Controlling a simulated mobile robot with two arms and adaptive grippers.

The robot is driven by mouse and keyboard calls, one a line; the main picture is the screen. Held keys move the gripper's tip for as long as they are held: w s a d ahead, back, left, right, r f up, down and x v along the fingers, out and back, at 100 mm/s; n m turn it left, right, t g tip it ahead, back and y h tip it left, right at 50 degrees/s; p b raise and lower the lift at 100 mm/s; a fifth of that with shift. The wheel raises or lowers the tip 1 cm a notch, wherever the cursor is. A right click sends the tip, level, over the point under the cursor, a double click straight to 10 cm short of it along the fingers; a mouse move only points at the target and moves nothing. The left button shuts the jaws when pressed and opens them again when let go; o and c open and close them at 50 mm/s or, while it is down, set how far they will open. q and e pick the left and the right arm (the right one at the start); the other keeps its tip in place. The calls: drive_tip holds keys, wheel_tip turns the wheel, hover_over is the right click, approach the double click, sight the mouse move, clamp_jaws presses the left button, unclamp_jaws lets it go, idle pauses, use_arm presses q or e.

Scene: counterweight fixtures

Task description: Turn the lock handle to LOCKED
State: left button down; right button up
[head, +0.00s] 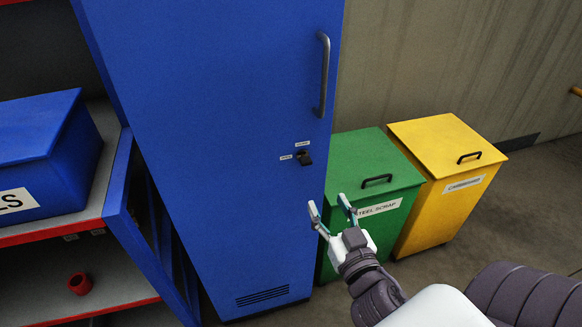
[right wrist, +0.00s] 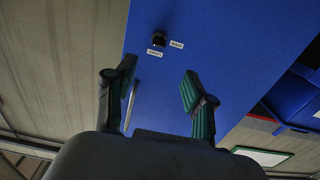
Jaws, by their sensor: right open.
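A tall blue cabinet (head: 215,120) has a small black lock handle (head: 305,158) on its door, with one small white label above it and one to its left. The label text is too small to read. The lock handle also shows in the right wrist view (right wrist: 158,39), beyond the fingertips. My right gripper (head: 330,205) is open and empty, below and right of the lock handle, apart from it. Its two fingers also show spread in the right wrist view (right wrist: 150,85). My left gripper is not in view.
A long vertical door pull (head: 324,75) is above the lock. A green bin (head: 368,160) and a yellow bin (head: 450,150) stand right of the cabinet. Shelving with a blue box (head: 40,145) and a red cup-like part (head: 79,284) is at left.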

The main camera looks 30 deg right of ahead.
sight(308, 165)
drive_tip(key=p+x, duration=0.4)
drive_tip(key=x, duration=0.8)
drive_tip(key=shift+w+d+r, duration=0.15)
drive_tip(key=shift+w+d, duration=0.05)
drive_tip(key=shift+w, duration=0.2)
drive_tip(key=shift+w+d, duration=0.1)
drive_tip(key=shift+w, duration=0.35)
clamp_jaws()
